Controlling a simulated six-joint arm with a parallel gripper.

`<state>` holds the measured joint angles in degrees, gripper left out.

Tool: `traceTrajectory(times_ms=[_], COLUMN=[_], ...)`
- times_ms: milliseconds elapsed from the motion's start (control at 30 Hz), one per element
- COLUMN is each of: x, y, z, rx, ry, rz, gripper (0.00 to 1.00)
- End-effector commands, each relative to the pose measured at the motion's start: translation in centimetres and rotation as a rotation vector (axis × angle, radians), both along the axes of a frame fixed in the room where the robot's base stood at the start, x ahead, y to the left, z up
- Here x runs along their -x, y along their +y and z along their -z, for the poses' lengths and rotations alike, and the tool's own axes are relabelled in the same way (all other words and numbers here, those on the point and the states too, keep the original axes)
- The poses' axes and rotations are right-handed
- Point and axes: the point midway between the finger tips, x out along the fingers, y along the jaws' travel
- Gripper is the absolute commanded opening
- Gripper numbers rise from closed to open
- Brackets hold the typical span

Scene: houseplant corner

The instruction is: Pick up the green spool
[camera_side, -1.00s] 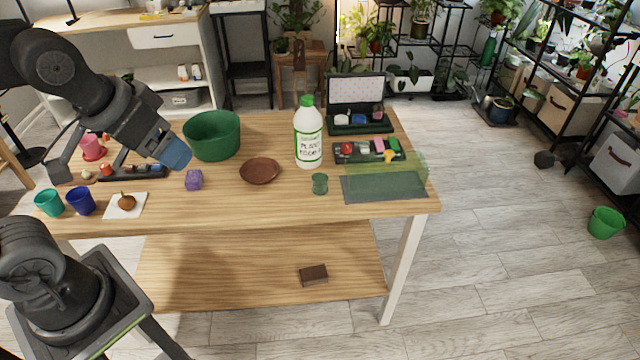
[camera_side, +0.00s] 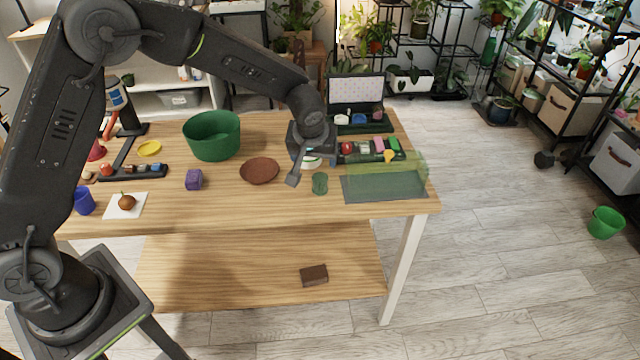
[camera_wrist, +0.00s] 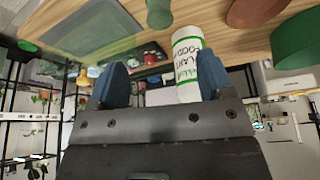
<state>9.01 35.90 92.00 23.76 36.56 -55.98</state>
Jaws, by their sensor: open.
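The green spool (camera_side: 320,183) stands upright on the wooden table, just left of the dark green mat. In the wrist view the spool (camera_wrist: 160,13) shows at the top edge, partly cut off. My gripper (camera_side: 306,172) hangs just above and left of the spool in the side view, apart from it. In the wrist view my gripper (camera_wrist: 162,78) shows two blue fingers spread wide, with nothing held between them. The white plant food bottle (camera_wrist: 188,62) appears beyond the fingers; in the side view my gripper mostly hides it.
A brown saucer (camera_side: 259,171) lies left of the spool, with a purple block (camera_side: 194,179) and a green pot (camera_side: 212,136) further left. A translucent green cover (camera_side: 388,176) stands on the right. A tray of small items (camera_side: 352,156) and an open case (camera_side: 357,92) are behind.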

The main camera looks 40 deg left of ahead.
Motion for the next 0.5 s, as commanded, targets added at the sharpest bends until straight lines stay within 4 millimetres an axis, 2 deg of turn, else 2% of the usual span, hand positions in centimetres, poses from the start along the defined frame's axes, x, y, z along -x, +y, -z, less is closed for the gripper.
traceTrajectory(times_ms=[167, 500], x=[-0.8, -2.8], y=[0.1, 1.3], z=[2.0, 7.6], rx=[0.000, 0.000], ry=[0.001, 0.002], rz=[-0.008, -0.008], gripper=[0.74, 0.74])
